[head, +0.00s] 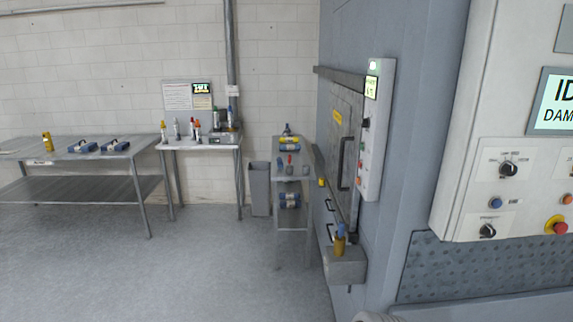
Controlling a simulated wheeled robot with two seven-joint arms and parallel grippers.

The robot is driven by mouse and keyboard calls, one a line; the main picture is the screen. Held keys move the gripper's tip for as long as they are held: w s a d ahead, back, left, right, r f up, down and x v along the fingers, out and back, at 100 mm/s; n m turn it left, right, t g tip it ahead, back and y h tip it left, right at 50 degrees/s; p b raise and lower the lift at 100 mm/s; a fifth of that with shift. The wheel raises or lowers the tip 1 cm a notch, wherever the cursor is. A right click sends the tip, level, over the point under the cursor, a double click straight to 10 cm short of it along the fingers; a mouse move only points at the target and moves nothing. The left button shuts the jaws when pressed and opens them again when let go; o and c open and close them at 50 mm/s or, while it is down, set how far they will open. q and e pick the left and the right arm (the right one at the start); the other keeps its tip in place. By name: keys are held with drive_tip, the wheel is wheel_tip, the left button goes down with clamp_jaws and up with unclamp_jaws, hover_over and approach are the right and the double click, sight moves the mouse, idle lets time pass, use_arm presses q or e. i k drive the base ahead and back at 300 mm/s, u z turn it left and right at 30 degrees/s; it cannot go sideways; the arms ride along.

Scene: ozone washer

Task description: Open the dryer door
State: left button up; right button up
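A grey metal door (334,150) with a yellow label is set in the large grey machine (410,120) right of centre, seen at a steep angle. I take it for the dryer door; it looks closed. A long black vertical handle (342,165) is on its right side. A white control panel (376,130) with a small green display is mounted to the right of the door. Neither of my grippers is in view.
A grey ledge (346,268) with a yellow bottle on it juts out below the door. A narrow table (292,182) stands left of it, near a grey bin (260,188). Two more tables line the back wall. The floor (190,270) at left is clear.

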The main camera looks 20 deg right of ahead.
sight(346, 109)
drive_tip(key=u, duration=0.4)
drive_tip(key=i, duration=3)
drive_tip(key=z, duration=1.2)
